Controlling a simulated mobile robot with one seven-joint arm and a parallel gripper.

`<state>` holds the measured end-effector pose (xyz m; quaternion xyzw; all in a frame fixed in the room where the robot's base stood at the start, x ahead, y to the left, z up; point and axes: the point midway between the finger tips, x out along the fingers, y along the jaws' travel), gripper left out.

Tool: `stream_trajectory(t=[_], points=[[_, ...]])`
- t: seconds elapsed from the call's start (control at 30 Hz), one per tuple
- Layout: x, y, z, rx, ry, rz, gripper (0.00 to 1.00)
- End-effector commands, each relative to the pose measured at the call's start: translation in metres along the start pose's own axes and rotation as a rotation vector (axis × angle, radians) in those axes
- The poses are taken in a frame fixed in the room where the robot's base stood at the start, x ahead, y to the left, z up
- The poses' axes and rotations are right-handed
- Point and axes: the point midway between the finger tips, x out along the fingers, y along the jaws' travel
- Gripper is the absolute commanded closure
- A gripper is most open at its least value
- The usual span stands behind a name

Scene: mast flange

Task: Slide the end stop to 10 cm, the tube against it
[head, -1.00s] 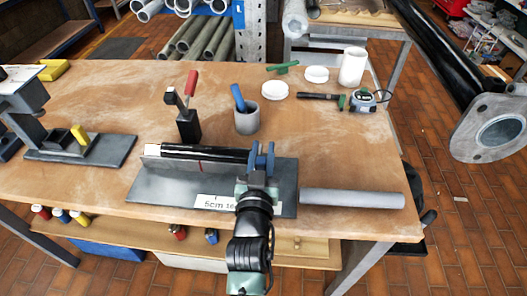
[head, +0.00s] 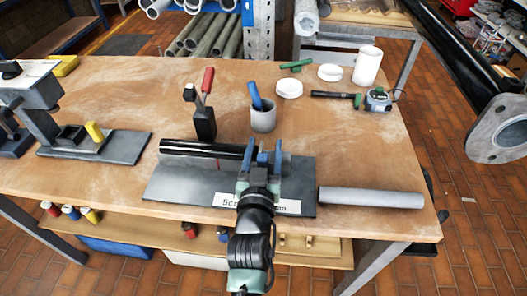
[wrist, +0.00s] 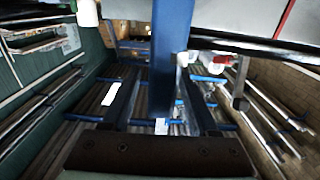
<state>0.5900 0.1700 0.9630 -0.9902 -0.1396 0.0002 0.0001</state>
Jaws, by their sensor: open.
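A glossy black tube (head: 200,148) lies along the back of a grey plate jig (head: 175,190) with a low wall and a cm label (head: 230,201) in front. A thin red line (head: 218,163) marks the wall; it also shows in the wrist view (wrist: 285,16). My gripper (head: 263,154) is open at the tube's right end. A blue upright piece (wrist: 171,55), apparently the end stop, stands between the fingers in the wrist view. The fingers hide much of it in the head view. I cannot tell whether the tube touches it.
A red-handled clamp (head: 205,108) and a grey cup (head: 263,117) with a blue-handled item stand behind the jig. A grey tube (head: 370,198) lies right of it. Another fixture (head: 95,145) is at left. The table between has bare wood.

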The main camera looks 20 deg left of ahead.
Motion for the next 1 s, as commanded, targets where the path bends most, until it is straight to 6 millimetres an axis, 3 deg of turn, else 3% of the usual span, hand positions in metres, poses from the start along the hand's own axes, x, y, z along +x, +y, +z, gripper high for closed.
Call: stream_trajectory(t=[0.27, 0.7, 1.0], points=[[-0.027, 0.0, 0.001, 0.002, -0.003, 0.0, 0.4], [-0.105, 0.001, 0.002, 0.001, -0.003, 0.0, 0.4], [-0.129, 0.0, 0.001, 0.001, -0.001, 0.0, 0.4]])
